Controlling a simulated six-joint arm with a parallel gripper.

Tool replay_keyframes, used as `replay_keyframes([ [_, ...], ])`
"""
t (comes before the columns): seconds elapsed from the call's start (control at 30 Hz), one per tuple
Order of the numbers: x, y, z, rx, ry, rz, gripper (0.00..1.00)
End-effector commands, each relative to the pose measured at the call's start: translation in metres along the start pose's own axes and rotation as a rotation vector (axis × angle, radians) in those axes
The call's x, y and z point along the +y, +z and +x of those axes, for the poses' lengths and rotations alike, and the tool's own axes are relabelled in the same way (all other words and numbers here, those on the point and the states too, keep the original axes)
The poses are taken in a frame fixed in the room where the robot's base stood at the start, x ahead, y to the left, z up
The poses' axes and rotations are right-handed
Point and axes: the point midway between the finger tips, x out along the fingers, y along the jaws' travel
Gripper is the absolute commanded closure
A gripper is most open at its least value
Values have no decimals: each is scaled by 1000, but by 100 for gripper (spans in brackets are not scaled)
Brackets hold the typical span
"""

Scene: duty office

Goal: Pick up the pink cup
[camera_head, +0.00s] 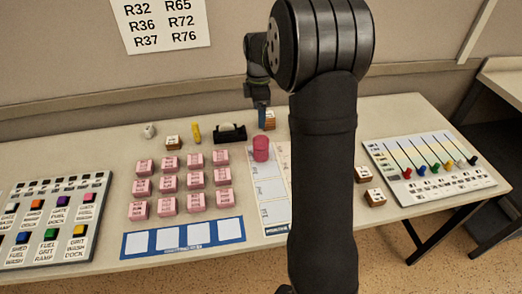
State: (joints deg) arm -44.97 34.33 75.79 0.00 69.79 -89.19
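The pink cup (261,149) is a small pinkish-red cylinder standing on the table (330,140). It sits at the top end of a white printed sheet (268,195), left of my dark arm. My gripper (262,117) points down beyond the cup, above and behind it in the picture. There is a visible gap between the gripper and the cup. The fingertips are small and dark, close to a wooden block (270,121), and their opening cannot be made out. I cannot tell whether they touch that block.
Several pink blocks (167,182) stand in rows left of the cup. A black holder (229,133) and yellow object (196,132) stand behind them. A blue-edged card (183,238) lies in front. Control panels flank both sides (50,215); the right one (430,168) has coloured knobs.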

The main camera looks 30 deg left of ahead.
Motion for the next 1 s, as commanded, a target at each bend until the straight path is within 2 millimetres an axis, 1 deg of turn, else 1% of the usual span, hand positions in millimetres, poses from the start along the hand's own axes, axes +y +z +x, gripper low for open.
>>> replay_keyframes([
  [0.17,-1,0,33,0,-6,-1,24],
  [0.4,-2,0,86,0,-7,0,24],
  [0.5,-1,1,102,0,-5,1,24],
  [0.6,-1,1,113,0,-3,1,24],
  [0.77,-1,1,122,0,-2,1,24],
  [1.0,-3,6,156,0,-4,1,24],
])
